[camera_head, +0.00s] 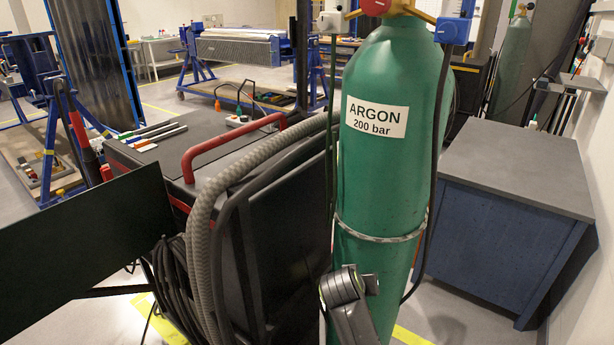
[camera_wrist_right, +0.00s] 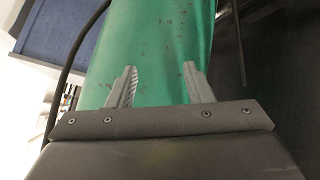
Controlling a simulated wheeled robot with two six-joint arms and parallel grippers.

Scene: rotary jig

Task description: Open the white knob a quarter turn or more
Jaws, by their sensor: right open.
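The green argon cylinder (camera_head: 385,180) stands upright in the middle of the head view, its top fittings cut by the upper edge. A red knob (camera_head: 375,6) sits at its top centre. A small white part (camera_head: 330,22) is left of it, and a white part with blue (camera_head: 446,32) is right of it; I cannot tell whether either is the white knob. In the right wrist view my right gripper (camera_wrist_right: 159,72) is open and empty, its fingers pointing at the green cylinder wall (camera_wrist_right: 155,45). My left gripper is not in view.
A black machine with a red handle (camera_head: 230,145) and thick grey hose (camera_head: 205,210) stands left of the cylinder. A dark cable (camera_head: 437,150) runs down its right side. A blue cabinet with a grey top (camera_head: 515,165) stands at the right. Some floor is clear between cylinder and cabinet.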

